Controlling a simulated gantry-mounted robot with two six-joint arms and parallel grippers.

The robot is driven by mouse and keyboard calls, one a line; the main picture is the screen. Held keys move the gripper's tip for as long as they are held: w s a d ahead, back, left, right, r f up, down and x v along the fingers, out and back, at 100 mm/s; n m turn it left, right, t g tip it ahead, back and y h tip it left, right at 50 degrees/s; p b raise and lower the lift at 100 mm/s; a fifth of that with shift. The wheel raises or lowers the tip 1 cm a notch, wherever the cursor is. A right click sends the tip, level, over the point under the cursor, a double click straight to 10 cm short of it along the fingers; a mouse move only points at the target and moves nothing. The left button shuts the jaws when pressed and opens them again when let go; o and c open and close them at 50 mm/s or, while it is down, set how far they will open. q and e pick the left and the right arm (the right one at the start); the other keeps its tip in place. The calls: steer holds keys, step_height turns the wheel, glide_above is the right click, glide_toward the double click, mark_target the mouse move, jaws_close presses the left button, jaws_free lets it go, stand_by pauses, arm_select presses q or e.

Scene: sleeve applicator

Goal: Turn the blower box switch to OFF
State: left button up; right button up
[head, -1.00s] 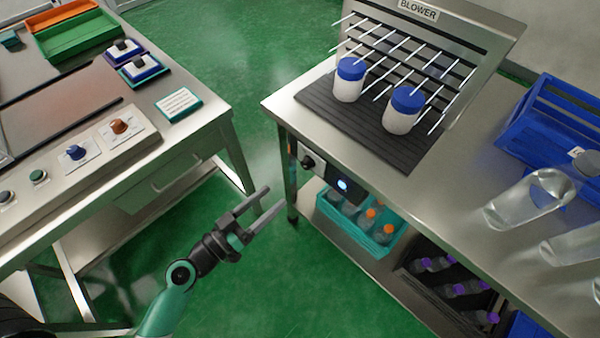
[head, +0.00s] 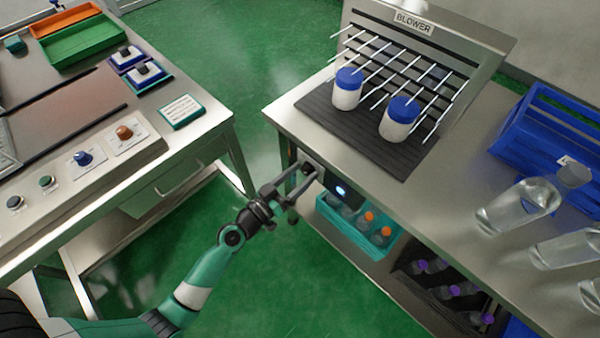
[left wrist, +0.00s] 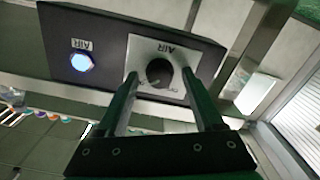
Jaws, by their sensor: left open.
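The blower box (head: 327,184) is a dark box under the front edge of the right-hand steel bench. In the left wrist view the box (left wrist: 105,30) carries a lit blue-white lamp (left wrist: 81,62) labelled AIR. Beside the lamp is a black round switch knob (left wrist: 159,72) on a pale plate. The lamp also glows in the head view (head: 341,191). My left gripper (head: 303,173) is open at the switch, and its fingers lie on either side of the knob in the wrist view. I cannot tell whether they touch it. My right gripper is not in view.
Two blue-lidded white jars (head: 347,92) stand on the dark mat among white rods. A teal crate (head: 355,228) of bottles sits on the shelf below. Another bench (head: 190,150) with a control panel stands left, with green floor between.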

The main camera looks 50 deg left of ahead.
arm_select(q)
steer(key=shift+c, duration=0.3)
jaws_close()
steer(key=shift+n, duration=0.3)
steer(key=n, duration=0.3)
steer(key=shift+n, duration=0.3)
steer(key=n, duration=0.4)
steer(key=shift+n, duration=0.3)
steer(key=n+p, duration=0.1)
steer(key=n, duration=0.3)
steer(key=shift+n, duration=0.3)
steer(key=shift+n+p, duration=0.35)
steer(key=shift+n, duration=1.95)
